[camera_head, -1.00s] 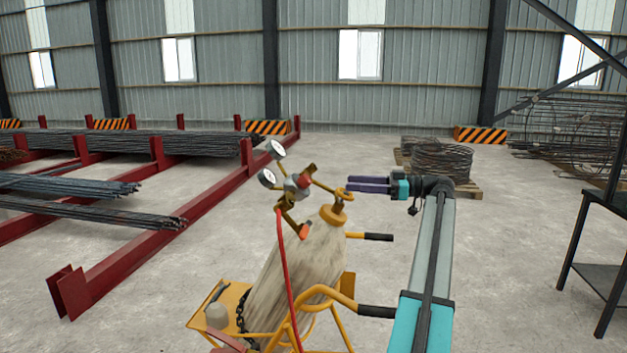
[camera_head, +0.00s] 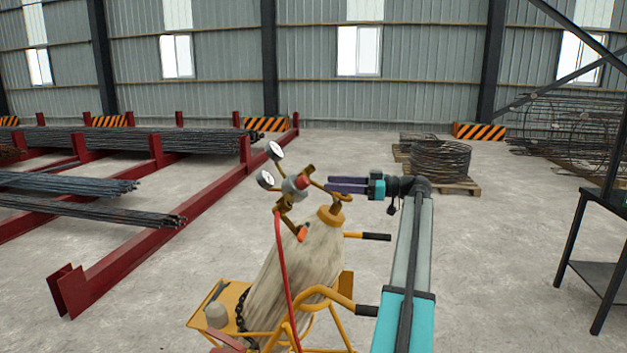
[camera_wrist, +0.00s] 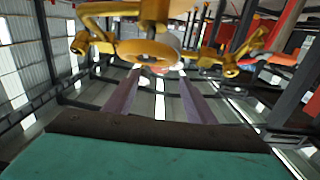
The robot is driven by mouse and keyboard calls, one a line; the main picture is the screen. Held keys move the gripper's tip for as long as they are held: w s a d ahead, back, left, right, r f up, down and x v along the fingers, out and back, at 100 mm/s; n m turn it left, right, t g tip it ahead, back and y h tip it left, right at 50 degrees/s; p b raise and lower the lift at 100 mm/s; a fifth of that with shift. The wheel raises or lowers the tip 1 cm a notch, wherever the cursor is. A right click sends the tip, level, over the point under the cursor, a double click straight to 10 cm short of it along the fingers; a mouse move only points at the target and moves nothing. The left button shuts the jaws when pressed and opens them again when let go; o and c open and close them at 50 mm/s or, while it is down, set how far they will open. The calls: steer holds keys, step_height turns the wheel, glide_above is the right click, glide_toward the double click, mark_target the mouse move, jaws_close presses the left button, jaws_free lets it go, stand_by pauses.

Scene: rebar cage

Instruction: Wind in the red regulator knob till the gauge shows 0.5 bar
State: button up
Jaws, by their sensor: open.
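The regulator (camera_head: 290,188) sits on top of a dirty pale gas cylinder (camera_head: 298,262), with a small red knob (camera_head: 303,181) on its right side. Two white-faced gauges (camera_head: 275,150) stand up at its left; their needles are too small to read. My gripper (camera_head: 331,185) is open and empty, its purple fingers pointing left at the knob with a small gap. The fingers pass close to the brass valve ring (camera_head: 341,196). In the wrist view, a brass ring (camera_wrist: 148,51) hangs above the fingers, and a reddish piece shows between the fingertips (camera_wrist: 158,72).
A red hose (camera_head: 281,270) hangs down from the regulator. Red racks with rebar (camera_head: 140,245) stand left, a dark table (camera_head: 600,275) right.

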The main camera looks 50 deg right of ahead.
mark_target(308, 182)
steer(key=shift+p+x, duration=1.05)
steer(key=shift+x, duration=2.7)
steer(key=c, duration=1)
steer(key=shift+c, duration=0.2)
